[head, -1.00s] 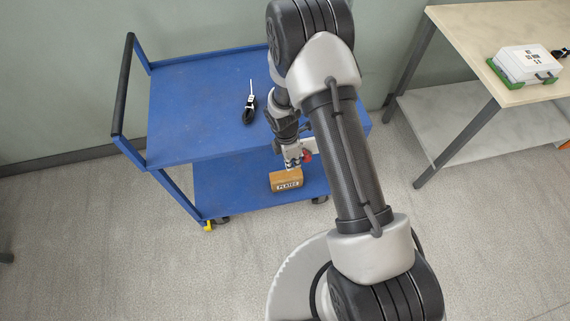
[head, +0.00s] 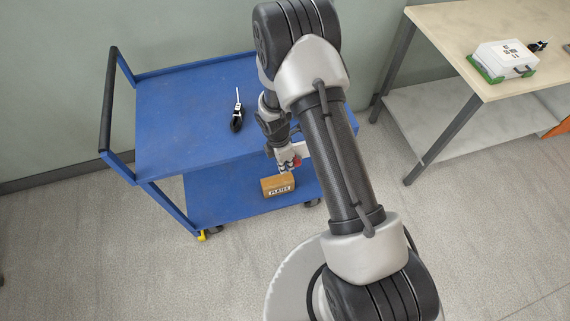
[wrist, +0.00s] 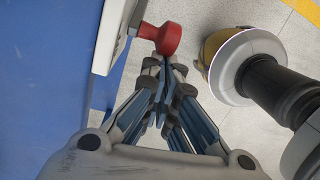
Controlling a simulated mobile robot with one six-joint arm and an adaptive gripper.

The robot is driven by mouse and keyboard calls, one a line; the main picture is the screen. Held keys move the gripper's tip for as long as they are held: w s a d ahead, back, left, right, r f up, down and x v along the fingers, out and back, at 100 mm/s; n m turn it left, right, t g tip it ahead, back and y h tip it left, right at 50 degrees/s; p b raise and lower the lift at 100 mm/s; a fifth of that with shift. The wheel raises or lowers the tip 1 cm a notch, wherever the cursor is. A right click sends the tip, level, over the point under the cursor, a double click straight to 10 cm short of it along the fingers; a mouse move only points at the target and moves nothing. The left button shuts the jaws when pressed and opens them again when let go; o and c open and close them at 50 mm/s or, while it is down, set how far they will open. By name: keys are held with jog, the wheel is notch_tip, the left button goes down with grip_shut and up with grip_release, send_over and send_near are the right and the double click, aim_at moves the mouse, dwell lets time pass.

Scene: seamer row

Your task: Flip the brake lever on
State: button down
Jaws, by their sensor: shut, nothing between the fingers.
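A red rounded knob (wrist: 162,38) on a short grey stem sticks out from a white box (wrist: 112,38) at the side of the blue cart (wrist: 40,90). I take it for the brake lever's handle. My gripper (wrist: 167,66) is shut and empty. Its fingertips are right by the near side of the knob in the wrist view; I cannot tell whether they touch it. In the head view, the knob (head: 297,162) is a small red patch beside my gripper (head: 287,168), at the cart's front side. My arm hides part of the white box there.
The cart's top shelf (head: 185,110) carries a black cable bundle (head: 237,120). A brown box marked PLATES (head: 277,186) sits on its lower shelf. A table (head: 480,50) with a white and green case (head: 502,58) stands at the right. The floor in front is clear.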

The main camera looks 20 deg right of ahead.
aim_at(297, 163)
jog(key=shift+d+r, duration=0.1)
jog(key=shift+r, duration=0.05)
jog(key=d+r+p, duration=0.1)
jog(key=p, duration=0.1)
jog(key=d+r+p, duration=0.1)
jog(key=d+p, duration=0.1)
jog(key=shift+d+r, duration=0.15)
jog(key=shift+r, duration=0.15)
jog(key=shift+d+p, duration=1.5)
jog(key=shift+d, duration=1.15)
